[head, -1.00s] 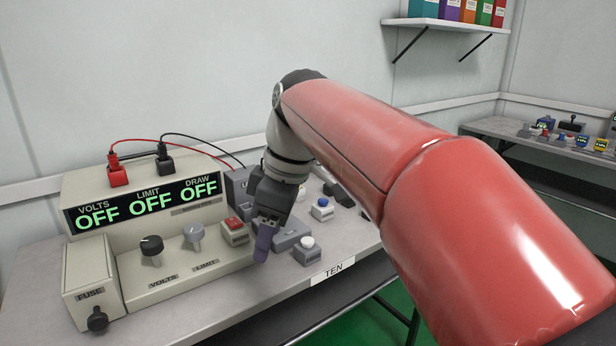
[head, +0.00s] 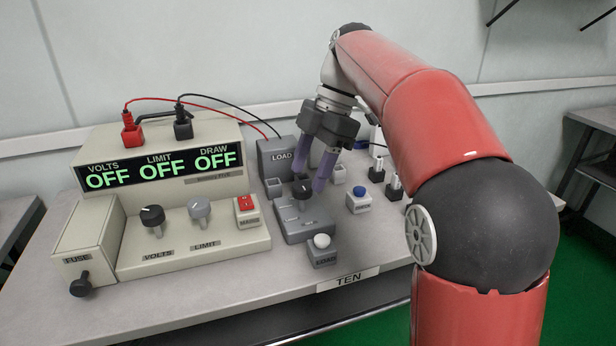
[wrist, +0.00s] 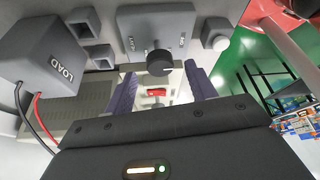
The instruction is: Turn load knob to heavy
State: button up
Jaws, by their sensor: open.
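The load knob (head: 303,191) is a black knob with a pale pointer line on a grey base box (head: 309,222), right of the power supply. In the wrist view the knob (wrist: 159,62) lies ahead, between and just beyond the finger tips. My gripper (head: 306,180) is open, with its two purple fingers pointing down at the knob from behind. In the head view the fingers are on either side of the knob, the right one close to it. I cannot tell whether they touch it. The markings on the base box are too small to read.
The power supply (head: 158,160) stands on the left, its display reading OFF. A grey LOAD box (head: 277,157) with red and black wires stands behind the knob. A white button (head: 322,241) is in front, and a blue button (head: 360,193) is to the right. Small grey blocks stand nearby.

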aim_at(302, 198)
jog(key=shift+x, duration=1.2)
jog(key=c, duration=1)
